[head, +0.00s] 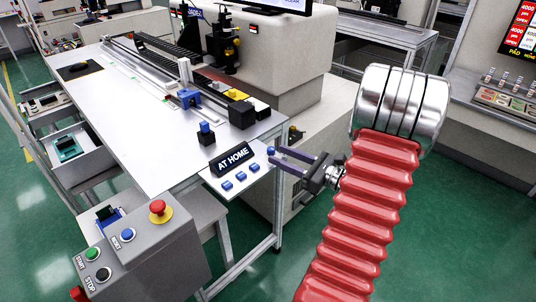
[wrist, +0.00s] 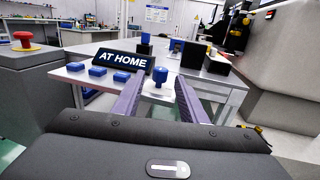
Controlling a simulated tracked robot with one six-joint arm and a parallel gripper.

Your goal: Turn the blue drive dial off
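The blue drive dial (head: 270,151) stands at the right end of the small white control panel, beside the "AT HOME" sign (head: 232,160). It also shows in the wrist view (wrist: 160,75) as a blue knob on a pale plate. My gripper (head: 276,157) is level with the panel, its fingers pointing left at the dial. In the wrist view my gripper (wrist: 157,92) is open, with purple-grey fingers on either side of the dial's picture position. The dial appears just beyond or between the fingertips; contact cannot be told.
Several blue buttons (head: 240,175) lie in front of the sign. A blue-topped black control (head: 206,130) stands behind it on the white table (head: 140,120). A grey box with a red emergency button (head: 157,208) is at the lower left. Green floor is open at right.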

